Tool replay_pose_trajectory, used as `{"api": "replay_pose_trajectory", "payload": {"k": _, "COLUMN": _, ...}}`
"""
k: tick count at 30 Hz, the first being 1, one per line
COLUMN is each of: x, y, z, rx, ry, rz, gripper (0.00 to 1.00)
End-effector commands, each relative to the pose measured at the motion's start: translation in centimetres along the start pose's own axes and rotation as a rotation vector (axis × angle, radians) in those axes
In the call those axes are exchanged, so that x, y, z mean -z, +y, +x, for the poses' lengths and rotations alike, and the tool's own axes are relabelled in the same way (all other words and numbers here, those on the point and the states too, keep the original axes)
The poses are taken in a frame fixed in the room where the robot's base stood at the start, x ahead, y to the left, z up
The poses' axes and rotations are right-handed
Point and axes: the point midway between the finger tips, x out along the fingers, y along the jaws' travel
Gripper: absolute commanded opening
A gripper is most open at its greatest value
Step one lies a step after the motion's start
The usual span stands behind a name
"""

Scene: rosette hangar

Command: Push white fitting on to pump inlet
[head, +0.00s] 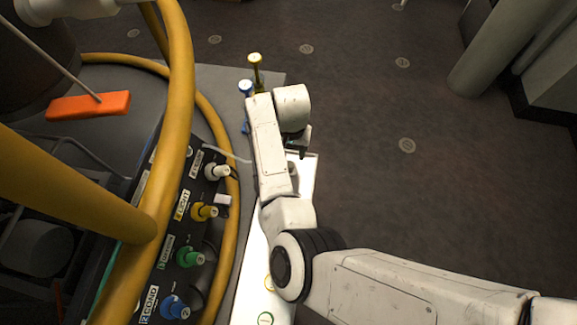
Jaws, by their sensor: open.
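A dark panel with labelled ports stands left of my arm. At its upper end is a whitish knob-like piece (217,171); I cannot tell whether it is the white fitting or the pump inlet's own stub. A small pale block (222,200) sits just below it.
Yellow (204,212), green (190,257) and blue (175,307) pieces line the panel. A white board (255,255) with coloured rings lies under my arm.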

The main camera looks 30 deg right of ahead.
Motion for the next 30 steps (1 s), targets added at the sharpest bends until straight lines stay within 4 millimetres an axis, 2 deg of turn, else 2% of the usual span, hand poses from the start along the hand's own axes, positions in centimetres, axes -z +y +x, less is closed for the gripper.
{"api": "replay_pose_trajectory", "payload": {"k": 17, "x": -0.1, "y": -0.2, "z": 0.8, "rx": 0.002, "ry": -0.003, "rz": -0.001, "gripper": 0.54}}
{"api": "replay_pose_trajectory", "payload": {"k": 30, "x": -0.2, "y": -0.3, "z": 5.5, "rx": 0.003, "ry": -0.004, "rz": 0.0, "gripper": 0.54}}
